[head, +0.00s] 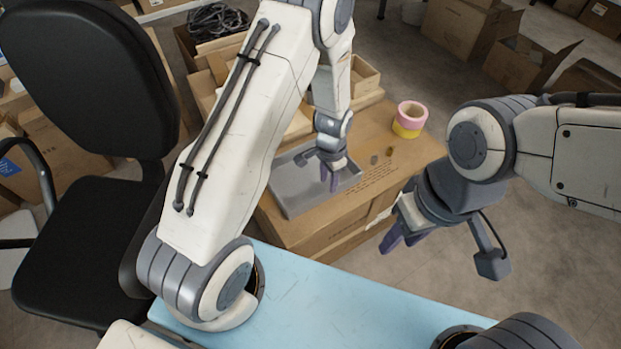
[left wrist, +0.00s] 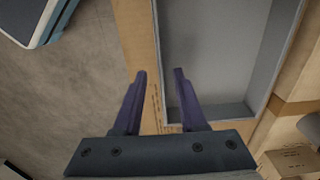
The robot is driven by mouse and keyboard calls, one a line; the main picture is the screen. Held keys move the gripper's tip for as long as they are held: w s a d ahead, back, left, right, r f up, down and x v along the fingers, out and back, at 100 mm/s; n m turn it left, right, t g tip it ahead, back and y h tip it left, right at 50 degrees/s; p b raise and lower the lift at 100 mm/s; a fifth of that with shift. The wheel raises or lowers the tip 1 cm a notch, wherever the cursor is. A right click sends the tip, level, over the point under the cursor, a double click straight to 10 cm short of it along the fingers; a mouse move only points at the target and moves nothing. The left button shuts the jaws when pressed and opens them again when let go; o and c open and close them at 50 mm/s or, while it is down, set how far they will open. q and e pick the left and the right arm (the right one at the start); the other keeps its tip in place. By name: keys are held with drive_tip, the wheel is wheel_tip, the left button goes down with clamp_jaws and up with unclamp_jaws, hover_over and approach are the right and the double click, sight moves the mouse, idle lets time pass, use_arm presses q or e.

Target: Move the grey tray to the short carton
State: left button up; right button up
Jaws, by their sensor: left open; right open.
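The grey tray (head: 290,190) lies on top of a brown carton (head: 345,222) in front of me, and looks empty where it shows. My left gripper (head: 331,183) is open over the tray's right end in the head view. In the left wrist view its fingers (left wrist: 160,75) stand apart on either side of the tray's near wall (left wrist: 157,40), one over the inside and one over the carton top. I cannot tell whether they touch it. My right gripper (head: 397,242) is open and empty, right of the carton. I cannot tell which carton is the short one.
A pink and yellow tape stack (head: 410,118) stands on the carton's far right corner. An open-topped box (head: 362,76) sits behind the tray. A black office chair (head: 85,150) stands at left. Other cartons (head: 515,62) lie at the back right. Floor (head: 455,70) is clear between.

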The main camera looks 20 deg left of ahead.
sight(327, 191)
use_arm(q)
wheel_tip(327, 191, down, 6)
drive_tip(key=shift+f+b, duration=0.1)
drive_tip(key=shift+b, duration=0.75)
clamp_jaws()
idle(0.9)
